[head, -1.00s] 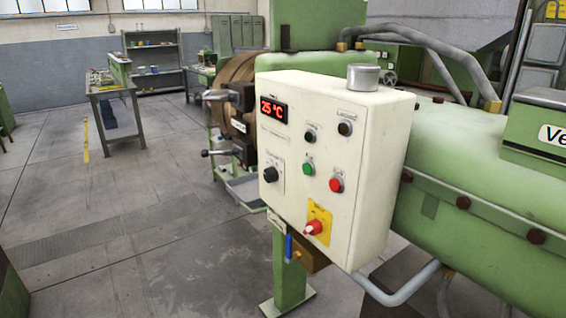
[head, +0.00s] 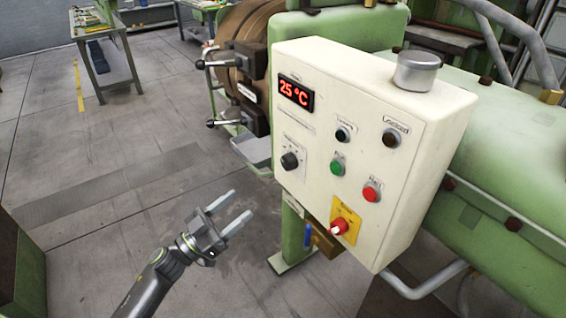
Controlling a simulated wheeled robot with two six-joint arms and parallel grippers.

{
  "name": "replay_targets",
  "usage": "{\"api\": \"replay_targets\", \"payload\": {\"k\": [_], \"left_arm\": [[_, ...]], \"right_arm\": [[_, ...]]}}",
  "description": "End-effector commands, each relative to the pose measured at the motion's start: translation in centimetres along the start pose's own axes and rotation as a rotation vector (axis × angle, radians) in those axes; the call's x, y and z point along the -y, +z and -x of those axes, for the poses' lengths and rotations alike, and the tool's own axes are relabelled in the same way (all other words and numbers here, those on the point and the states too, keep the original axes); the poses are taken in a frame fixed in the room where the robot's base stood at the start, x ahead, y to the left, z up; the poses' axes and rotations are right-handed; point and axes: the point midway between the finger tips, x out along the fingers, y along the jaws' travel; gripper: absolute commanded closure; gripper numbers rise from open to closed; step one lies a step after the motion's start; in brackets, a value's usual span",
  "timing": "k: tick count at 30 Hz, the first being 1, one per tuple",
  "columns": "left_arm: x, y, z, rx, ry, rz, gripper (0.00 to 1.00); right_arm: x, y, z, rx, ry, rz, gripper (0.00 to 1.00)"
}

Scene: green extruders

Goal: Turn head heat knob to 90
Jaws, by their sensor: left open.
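A white control box (head: 375,190) stands in the middle right of the head view. Its red display (head: 296,93) reads 25 °C. A black knob (head: 290,161) sits on a small white label plate at the box's lower left; the print is too small to read. My left gripper (head: 228,206) is open and empty. It is below and to the left of the black knob, apart from the box. My right gripper does not show.
The box also has a green button (head: 338,167), a red button (head: 371,192) and a red switch on a yellow plate (head: 347,214). A blue-handled valve (head: 308,236) hangs below. Green machine body (head: 510,190) lies to the right.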

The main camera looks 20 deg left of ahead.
Motion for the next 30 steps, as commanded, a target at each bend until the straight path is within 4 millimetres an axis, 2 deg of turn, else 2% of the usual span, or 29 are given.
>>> {"api": "replay_targets", "payload": {"k": [1, 3, 15, 22, 30], "left_arm": [[0.1, -0.5, -1.4, -0.005, -0.001, 0.0, 0.42], [0.1, -0.5, -3.0, -0.004, -0.002, 0.001, 0.42], [0.1, -0.3, -11.3, -0.002, -0.003, 0.0, 0.42], [0.1, -0.1, -13.9, 0.0, -0.003, 0.0, 0.42], [0.1, 0.1, -14.3, 0.002, -0.003, -0.001, 0.42]], "right_arm": [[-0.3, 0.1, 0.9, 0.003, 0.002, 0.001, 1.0], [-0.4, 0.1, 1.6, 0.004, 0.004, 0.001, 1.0], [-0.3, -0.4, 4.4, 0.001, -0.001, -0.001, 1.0], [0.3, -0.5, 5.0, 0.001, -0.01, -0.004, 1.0], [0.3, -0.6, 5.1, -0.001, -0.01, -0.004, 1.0]]}}
